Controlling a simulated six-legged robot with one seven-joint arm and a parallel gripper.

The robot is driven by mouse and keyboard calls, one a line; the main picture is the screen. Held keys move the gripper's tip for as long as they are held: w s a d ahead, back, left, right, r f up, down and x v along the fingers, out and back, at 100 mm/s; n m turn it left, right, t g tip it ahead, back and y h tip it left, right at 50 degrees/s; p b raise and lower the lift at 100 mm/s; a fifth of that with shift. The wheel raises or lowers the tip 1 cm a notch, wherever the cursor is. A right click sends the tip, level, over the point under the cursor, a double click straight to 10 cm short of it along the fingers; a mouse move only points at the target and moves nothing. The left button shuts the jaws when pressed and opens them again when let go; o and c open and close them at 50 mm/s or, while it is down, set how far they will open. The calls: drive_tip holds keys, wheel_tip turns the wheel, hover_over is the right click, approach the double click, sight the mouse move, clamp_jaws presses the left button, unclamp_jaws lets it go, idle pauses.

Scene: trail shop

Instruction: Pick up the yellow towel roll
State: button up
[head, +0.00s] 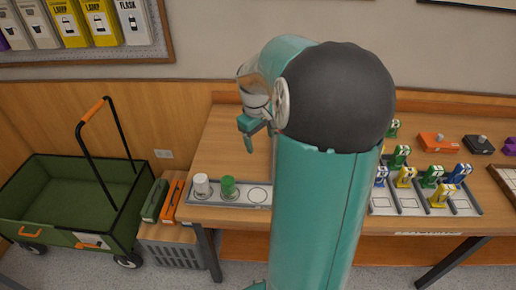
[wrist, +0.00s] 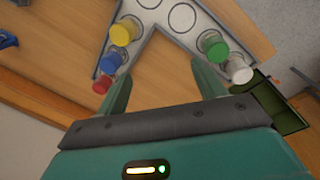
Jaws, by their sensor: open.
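The yellow towel roll (wrist: 123,32) shows in the wrist view at the upper left, standing on a grey V-shaped rack (wrist: 153,14). A blue roll (wrist: 110,62) and a red roll (wrist: 102,84) stand close beside it in the same row. In the head view I cannot see the yellow roll; my arm covers the middle of the table. My gripper (wrist: 163,84) is open and empty, its two fingers apart. The yellow roll lies beyond the left finger, touching neither. In the head view my gripper (head: 247,138) hangs above the table.
A green roll (head: 228,187) and a white roll (head: 201,186) stand on the rack's left part, beside an empty circle. Yellow, green and blue tools (head: 405,177) fill a tray at right. A green cart (head: 62,190) stands left of the table (head: 228,150).

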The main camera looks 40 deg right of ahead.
drive_tip(key=s+d+f+y, duration=0.1)
drive_tip(key=d+f, duration=0.2)
drive_tip(key=d, duration=0.2)
drive_tip(key=s+d+f, duration=0.2)
drive_tip(key=d, duration=0.3)
wheel_tip(320, 180, down, 14)
drive_tip(key=shift+s+d+f, duration=0.1)
drive_tip(key=c, duration=1.1)
